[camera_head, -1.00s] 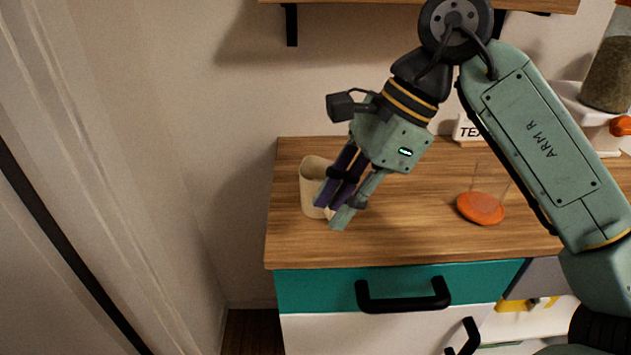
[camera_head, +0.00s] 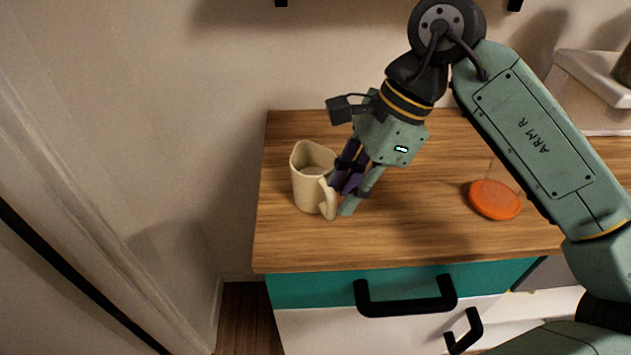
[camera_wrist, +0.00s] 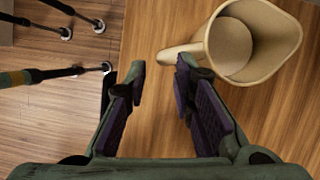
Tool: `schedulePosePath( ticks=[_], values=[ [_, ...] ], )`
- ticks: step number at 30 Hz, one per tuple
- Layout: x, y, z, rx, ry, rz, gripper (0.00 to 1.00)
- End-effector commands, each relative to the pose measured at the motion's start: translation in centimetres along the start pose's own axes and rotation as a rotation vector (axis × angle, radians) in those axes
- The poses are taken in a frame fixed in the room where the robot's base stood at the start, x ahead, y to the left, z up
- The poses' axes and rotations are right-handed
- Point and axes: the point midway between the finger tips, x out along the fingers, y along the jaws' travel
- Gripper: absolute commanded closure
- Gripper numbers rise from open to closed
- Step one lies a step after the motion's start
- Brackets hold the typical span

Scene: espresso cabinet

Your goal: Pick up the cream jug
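The cream jug (camera_head: 306,184) stands upright near the left end of the wooden counter, its handle (camera_head: 328,198) facing my gripper. My gripper (camera_head: 347,197) is tilted down just right of the jug, its fingertips close to the handle. In the wrist view the fingers of my gripper (camera_wrist: 160,72) are spread apart with nothing between them. The jug (camera_wrist: 248,45) shows there at the upper right with its mouth toward the camera. Its handle (camera_wrist: 178,52) points left, just beyond the fingertips. I cannot tell whether a finger touches it.
The wooden counter (camera_head: 420,235) is clear in front of the jug. An orange round-based item (camera_head: 494,200) stands to the right, partly behind my arm. A teal drawer with a black handle (camera_head: 405,305) is below. The wall rises close behind.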

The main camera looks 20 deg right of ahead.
Motion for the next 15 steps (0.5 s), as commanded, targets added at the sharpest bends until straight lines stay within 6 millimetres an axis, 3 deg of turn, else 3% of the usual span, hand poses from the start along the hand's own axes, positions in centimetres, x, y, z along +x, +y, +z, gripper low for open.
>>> schedulePosePath(
  ticks=[9, 15],
  values=[
    [4.2, -0.2, 0.5, 0.000, -0.001, 0.002, 0.77],
    [4.9, -0.3, 0.4, 0.000, 0.000, 0.000, 0.77]
  ],
)
